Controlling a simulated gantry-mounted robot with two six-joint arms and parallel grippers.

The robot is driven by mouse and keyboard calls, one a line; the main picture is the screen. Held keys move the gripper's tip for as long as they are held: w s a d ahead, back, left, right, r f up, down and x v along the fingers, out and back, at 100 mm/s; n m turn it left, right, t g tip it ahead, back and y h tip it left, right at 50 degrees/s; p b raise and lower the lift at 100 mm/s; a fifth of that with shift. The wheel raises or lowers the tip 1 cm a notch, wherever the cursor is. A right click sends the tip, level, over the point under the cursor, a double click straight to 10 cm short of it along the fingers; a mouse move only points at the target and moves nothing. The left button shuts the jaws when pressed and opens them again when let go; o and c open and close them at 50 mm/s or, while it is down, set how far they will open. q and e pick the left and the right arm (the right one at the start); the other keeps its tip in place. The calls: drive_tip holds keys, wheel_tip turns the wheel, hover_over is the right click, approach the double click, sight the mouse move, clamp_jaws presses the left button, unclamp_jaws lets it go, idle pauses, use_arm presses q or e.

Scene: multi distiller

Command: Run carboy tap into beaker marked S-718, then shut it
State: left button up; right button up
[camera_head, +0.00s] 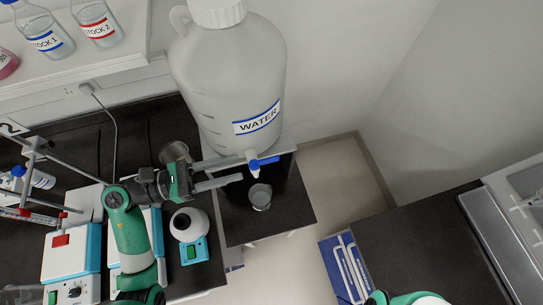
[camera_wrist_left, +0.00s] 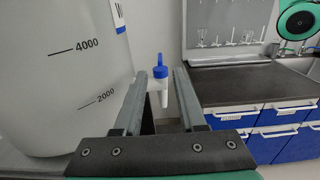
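The large white carboy (camera_head: 225,95), labelled WATER, stands at the top middle of the head view. Its tap (camera_head: 263,162) has a blue handle and a white body. A small clear beaker (camera_head: 260,197) stands on the dark surface below the tap; I cannot read any mark on it. My left gripper (camera_head: 242,168) is open and empty, its fingers pointing at the tap from the left. In the left wrist view the tap (camera_wrist_left: 161,72) shows beyond and between the fingertips, apparently not touched. My right gripper is out of view; only part of its arm shows at the bottom.
Bottles marked STOCK 1 (camera_head: 45,36) and STOCK 2 (camera_head: 97,22) stand on a shelf at upper left. A metal-coloured vessel (camera_head: 174,152) is behind my left wrist. A white round flask-like item (camera_head: 190,224) and a hotplate (camera_head: 72,253) sit lower left. A floor gap lies right of the beaker.

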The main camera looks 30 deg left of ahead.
sight(272, 158)
use_arm(q)
drive_tip(key=x, duration=1)
clamp_jaws()
